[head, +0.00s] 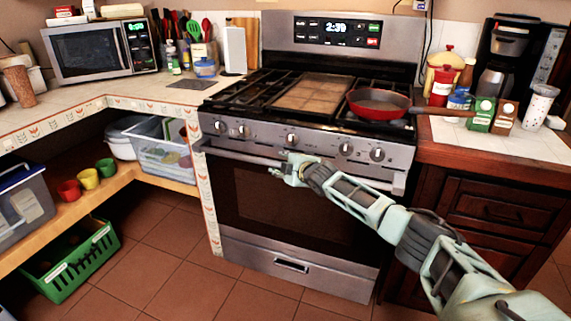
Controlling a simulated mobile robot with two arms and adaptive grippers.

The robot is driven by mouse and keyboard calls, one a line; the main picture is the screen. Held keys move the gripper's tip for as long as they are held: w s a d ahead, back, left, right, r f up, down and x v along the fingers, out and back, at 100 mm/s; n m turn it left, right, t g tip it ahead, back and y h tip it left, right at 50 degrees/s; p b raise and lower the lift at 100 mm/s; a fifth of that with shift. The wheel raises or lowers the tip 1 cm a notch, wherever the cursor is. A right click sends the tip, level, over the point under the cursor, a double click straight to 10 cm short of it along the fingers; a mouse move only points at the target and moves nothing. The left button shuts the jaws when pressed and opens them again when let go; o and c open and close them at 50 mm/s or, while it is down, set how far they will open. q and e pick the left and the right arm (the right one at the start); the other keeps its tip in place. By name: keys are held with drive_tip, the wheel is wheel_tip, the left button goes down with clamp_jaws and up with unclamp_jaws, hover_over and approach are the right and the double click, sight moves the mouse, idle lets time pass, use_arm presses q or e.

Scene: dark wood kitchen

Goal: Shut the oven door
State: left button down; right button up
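The oven (310,140) is a steel range with its door (255,200) upright below the knobs. The door looks flush or nearly flush with the front; I cannot tell whether a small gap remains at its top. A long steel handle (235,153) runs across the top of the door. My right gripper (284,171) is at the middle of the handle, in front of it and hiding part of it. I cannot tell whether its fingers touch the handle or how far apart they are. My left gripper is not in view.
A red pan (378,103) sits on the stovetop, its handle reaching over the right counter. A drawer (290,265) lies below the door. A green basket (75,262) stands on the floor at left. The tiled floor (185,260) before the oven is clear.

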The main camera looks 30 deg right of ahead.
drive_tip(key=shift+s+f, duration=0.1)
drive_tip(key=shift+s, duration=0.05)
drive_tip(key=shift+s+a, duration=0.1)
drive_tip(key=shift+s, duration=0.1)
drive_tip(key=v, duration=1.1)
drive_tip(key=shift+r, duration=0.3)
drive_tip(key=shift+s, duration=0.1)
